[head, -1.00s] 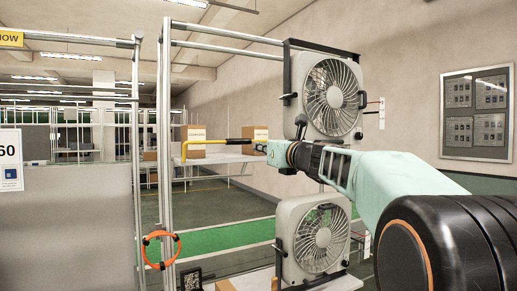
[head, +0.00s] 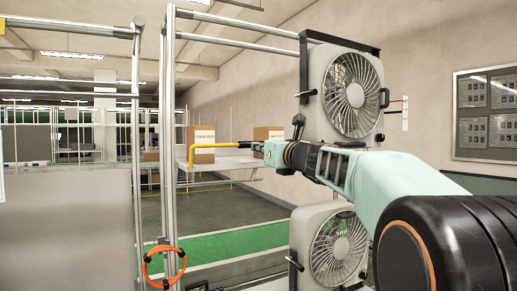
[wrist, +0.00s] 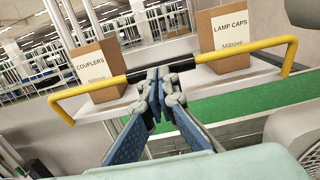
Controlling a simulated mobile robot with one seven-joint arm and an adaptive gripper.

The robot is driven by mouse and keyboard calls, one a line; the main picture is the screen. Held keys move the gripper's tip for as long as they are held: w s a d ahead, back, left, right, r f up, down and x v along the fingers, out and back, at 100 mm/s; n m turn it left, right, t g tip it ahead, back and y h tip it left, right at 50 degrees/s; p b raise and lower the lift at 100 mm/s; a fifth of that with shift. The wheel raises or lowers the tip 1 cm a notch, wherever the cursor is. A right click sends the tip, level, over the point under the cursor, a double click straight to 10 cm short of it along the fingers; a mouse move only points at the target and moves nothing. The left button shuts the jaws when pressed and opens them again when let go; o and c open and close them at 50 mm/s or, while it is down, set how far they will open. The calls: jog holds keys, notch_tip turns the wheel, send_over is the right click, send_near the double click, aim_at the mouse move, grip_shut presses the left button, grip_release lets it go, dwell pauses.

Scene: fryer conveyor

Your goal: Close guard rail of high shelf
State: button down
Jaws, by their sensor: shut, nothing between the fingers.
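The high shelf's guard rail (head: 208,149) is a yellow bar with a black middle section. It also spans the wrist view (wrist: 225,54), with bent yellow ends. The white high shelf (head: 222,161) lies behind and below it, carrying a box labelled COUPLERS (head: 200,136) and another labelled LAMP CAPS (wrist: 222,35). My gripper (head: 246,147) is at the rail. In the wrist view its fingertips (wrist: 160,76) are together, at the black section, with nothing between them. I cannot tell whether they touch the bar.
Two large fans stand at right, an upper one (head: 350,92) and a lower one (head: 338,245), close to my arm. Metal posts (head: 168,120) rise left of the rail, with an orange ring (head: 164,266) low on them. A grey panel (head: 65,220) fills the lower left.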

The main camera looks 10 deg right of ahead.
jog(key=shift+s+r, duration=0.1)
jog(key=shift+w+a+r+p, duration=0.15)
jog(key=shift+w+r+p, duration=0.2)
jog(key=shift+w+p, duration=0.15)
jog(key=shift+w+a+r+p, duration=0.15)
jog(key=shift+w+r+p, duration=0.2)
jog(key=shift+w, duration=0.15)
